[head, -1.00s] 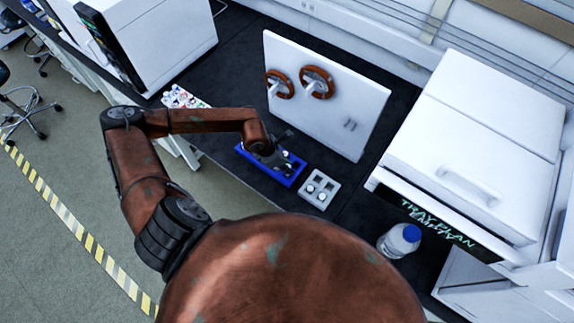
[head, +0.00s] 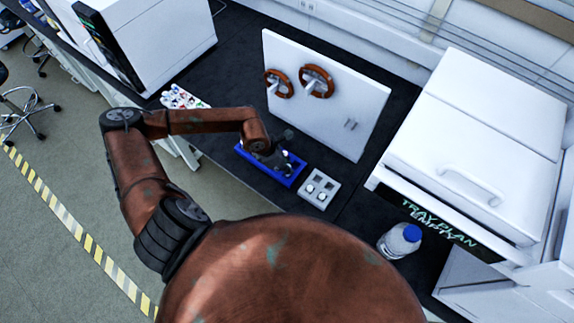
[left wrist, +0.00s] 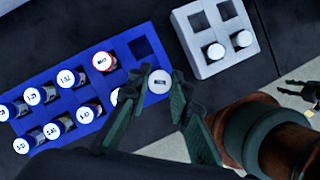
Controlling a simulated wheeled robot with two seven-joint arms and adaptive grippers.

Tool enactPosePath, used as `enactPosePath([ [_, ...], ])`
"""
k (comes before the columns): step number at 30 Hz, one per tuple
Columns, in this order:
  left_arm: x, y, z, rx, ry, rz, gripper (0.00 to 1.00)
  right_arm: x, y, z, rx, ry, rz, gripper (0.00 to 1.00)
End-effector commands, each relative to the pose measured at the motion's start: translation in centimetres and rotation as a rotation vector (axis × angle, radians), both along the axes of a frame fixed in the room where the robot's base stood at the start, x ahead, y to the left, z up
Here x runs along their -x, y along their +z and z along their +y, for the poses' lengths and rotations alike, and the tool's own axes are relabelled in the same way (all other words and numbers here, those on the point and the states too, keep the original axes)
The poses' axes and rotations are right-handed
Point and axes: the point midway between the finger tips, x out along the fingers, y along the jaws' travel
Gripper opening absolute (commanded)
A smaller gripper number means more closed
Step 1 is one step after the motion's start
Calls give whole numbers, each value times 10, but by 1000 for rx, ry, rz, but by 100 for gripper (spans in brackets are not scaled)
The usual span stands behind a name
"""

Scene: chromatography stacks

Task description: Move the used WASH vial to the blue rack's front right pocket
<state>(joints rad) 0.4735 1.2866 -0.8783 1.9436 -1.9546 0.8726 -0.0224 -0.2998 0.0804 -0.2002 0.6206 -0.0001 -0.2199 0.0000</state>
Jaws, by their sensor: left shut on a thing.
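The blue rack (head: 287,180) stands on the dark bench and shows in the left wrist view (left wrist: 125,50) with several white-capped vials in two rows. One of them, a vial with a red ring (left wrist: 104,62), sits next to an empty pocket (left wrist: 141,48) at the rack's end. My left gripper (head: 276,158) is over the rack; in the left wrist view its fingers (left wrist: 161,88) are shut on a white-capped vial (left wrist: 159,80) at the rack's right end. The cap's print is too small to read, and the fingers hide whether its base is inside a pocket.
A grey rack (head: 318,189) beside the blue one holds two vials and has two empty pockets. A white upright panel (head: 340,95) with two brown wheels stands close behind. A blue-capped bottle (head: 400,241) and a white cabinet are at the right.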

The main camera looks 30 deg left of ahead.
Motion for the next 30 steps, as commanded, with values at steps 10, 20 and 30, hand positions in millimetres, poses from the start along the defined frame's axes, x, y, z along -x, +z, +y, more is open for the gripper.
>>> enactPosePath([
  [10,0,-14,0,1,0,1,6,2,-10,0,0,0,3,40],
  [20,0,-21,0,0,0,0,6,3,-16,0,0,0,5,40],
  [30,0,-22,0,0,0,0,6,3,-17,0,0,0,5,40],
])
